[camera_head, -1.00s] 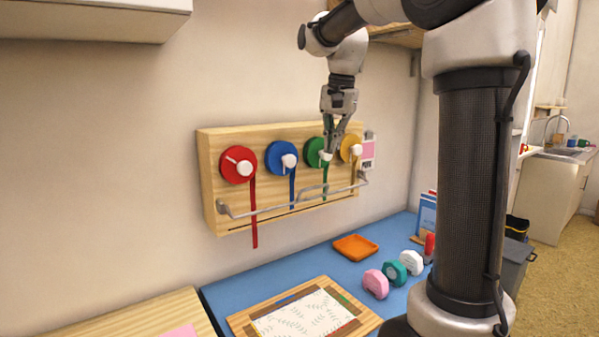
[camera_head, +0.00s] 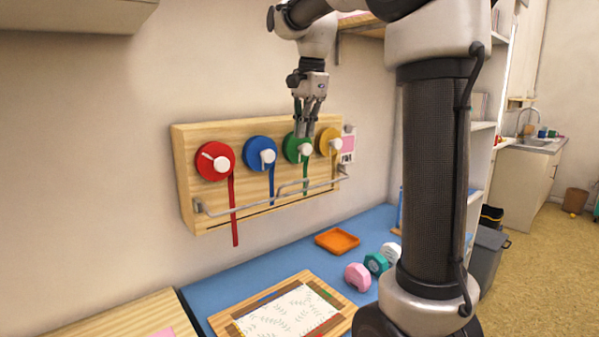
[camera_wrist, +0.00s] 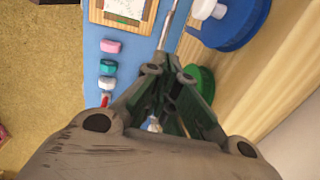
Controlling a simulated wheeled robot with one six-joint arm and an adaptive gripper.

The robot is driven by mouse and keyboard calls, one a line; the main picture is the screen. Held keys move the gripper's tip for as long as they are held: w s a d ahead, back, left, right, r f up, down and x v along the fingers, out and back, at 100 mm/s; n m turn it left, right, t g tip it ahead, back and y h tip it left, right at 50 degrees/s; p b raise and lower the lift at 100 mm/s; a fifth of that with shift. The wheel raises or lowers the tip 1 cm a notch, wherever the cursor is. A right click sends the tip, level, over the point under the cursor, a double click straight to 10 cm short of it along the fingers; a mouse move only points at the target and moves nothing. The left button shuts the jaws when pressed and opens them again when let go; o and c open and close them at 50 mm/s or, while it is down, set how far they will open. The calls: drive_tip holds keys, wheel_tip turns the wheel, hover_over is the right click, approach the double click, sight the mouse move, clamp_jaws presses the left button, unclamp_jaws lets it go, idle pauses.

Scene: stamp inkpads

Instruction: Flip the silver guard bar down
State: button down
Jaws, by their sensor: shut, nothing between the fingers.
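A pale wooden board (camera_head: 187,172) on the wall carries red (camera_head: 215,162), blue (camera_head: 261,153), green (camera_head: 297,148) and yellow (camera_head: 329,142) ribbon spools with white knobs. The silver guard bar (camera_head: 255,204) runs along the board's lower part, below the spools, across the hanging ribbons, with a raised kink near its middle. Part of the bar also shows in the wrist view (camera_wrist: 172,22). My gripper (camera_head: 304,132) points down in front of the green spool, above the bar. It is shut and empty. Whether it touches the spool's knob I cannot tell.
A blue table (camera_head: 222,281) below holds an orange tray (camera_head: 337,240), a framed patterned sheet (camera_head: 290,318), and pink (camera_head: 357,276) and teal (camera_head: 376,263) blocks. A pink-and-white card (camera_head: 348,146) is at the board's right end. Open wall lies left of the board.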

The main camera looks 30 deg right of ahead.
wheel_tip(320, 180, down, 12)
drive_tip(key=w, duration=0.1)
drive_tip(key=shift+w+a, duration=0.25)
drive_tip(key=shift+w, duration=0.1)
drive_tip(key=shift+s+f+t, duration=0.35)
drive_tip(key=shift+t, duration=0.35)
wheel_tip(320, 180, down, 8)
drive_tip(key=t+y, duration=0.1)
drive_tip(key=t, duration=0.2)
drive_tip(key=shift+s+r, duration=0.15)
drive_tip(key=shift+s, duration=0.1)
idle(0.7)
drive_tip(key=shift+d+r, duration=0.1)
drive_tip(key=shift+d, duration=0.05)
idle(1.2)
